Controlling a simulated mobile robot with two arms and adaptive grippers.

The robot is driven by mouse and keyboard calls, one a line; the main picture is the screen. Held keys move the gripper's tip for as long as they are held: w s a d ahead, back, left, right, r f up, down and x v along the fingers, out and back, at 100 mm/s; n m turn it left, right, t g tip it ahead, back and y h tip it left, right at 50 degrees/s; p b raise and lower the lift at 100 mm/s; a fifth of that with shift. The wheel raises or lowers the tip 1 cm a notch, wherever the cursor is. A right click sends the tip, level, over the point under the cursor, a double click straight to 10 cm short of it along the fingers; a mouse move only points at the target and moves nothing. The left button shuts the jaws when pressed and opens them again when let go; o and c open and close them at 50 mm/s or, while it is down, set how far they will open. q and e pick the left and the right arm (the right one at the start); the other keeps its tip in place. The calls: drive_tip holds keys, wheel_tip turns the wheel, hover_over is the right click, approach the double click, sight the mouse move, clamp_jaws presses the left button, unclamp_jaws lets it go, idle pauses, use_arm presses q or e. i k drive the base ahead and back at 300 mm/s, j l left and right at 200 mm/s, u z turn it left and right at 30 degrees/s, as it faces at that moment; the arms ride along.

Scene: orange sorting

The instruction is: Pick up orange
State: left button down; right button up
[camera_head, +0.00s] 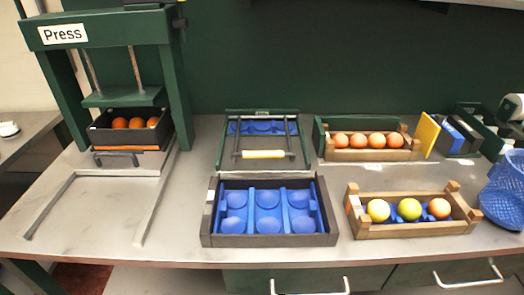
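Neither of my grippers shows in the head view. An orange (439,208) lies at the right end of the front wooden crate (415,230), beside a yellow-green fruit (409,209) and a paler yellow fruit (378,210). Several oranges (359,141) sit in a row in the back wooden crate (365,156). More oranges (120,123) lie in a black box (130,138) under the press. A black tray (268,240) with blue cups (268,199) stands empty at the front middle of the table.
The green press (60,90) stands at the back left. A green frame with a yellow handle (263,154) lies behind the tray. Upright panels (427,136) and a blue mesh basket (505,190) stand at the right. The bare table (185,170) shows left of the tray.

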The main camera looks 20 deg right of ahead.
sight(379, 211)
drive_tip(key=z, duration=1.45)
